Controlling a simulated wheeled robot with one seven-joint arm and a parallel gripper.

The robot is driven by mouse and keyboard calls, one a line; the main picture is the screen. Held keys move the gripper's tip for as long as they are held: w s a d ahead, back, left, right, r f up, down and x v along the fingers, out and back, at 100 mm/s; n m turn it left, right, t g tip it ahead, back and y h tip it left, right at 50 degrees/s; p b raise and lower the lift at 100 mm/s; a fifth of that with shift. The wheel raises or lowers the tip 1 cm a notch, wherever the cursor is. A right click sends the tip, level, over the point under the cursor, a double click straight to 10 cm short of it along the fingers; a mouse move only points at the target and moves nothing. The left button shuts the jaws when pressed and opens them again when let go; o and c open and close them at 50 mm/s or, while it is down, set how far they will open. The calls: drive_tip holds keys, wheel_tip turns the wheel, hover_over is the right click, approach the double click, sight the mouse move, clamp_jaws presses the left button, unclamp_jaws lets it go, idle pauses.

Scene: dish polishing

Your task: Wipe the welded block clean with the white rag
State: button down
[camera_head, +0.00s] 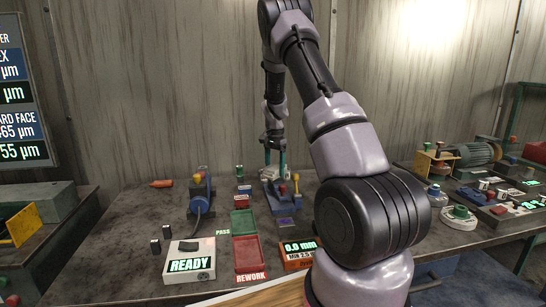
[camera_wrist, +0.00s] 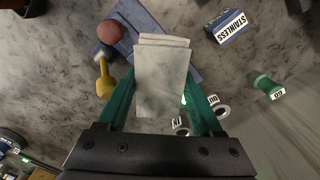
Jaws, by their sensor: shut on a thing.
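My gripper (camera_wrist: 158,82) has green fingers and is shut on a pale, folded, layered piece that looks like the white rag (camera_wrist: 162,66). In the head view my gripper (camera_head: 275,160) points down over the blue fixture (camera_head: 275,199), with a pale patch of the rag low between the fingers. The blue fixture (camera_wrist: 203,66) also shows behind the rag in the wrist view, beside a red ball knob (camera_wrist: 110,31) and a yellow handle (camera_wrist: 105,83). I cannot make out the welded block; the rag may cover it. Whether the rag touches anything is unclear.
A STAINLESS box (camera_wrist: 229,27) lies near the fixture. A blue motor tool (camera_head: 201,195) stands to the left. A green PASS tray (camera_head: 243,223), red REWORK tray (camera_head: 247,252), READY box (camera_head: 190,263) and orange gauge (camera_head: 298,255) sit in front. The bench's back left is mostly clear.

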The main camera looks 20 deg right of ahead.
drive_tip(key=shift+r, duration=2.6)
drive_tip(key=shift+f, duration=0.1)
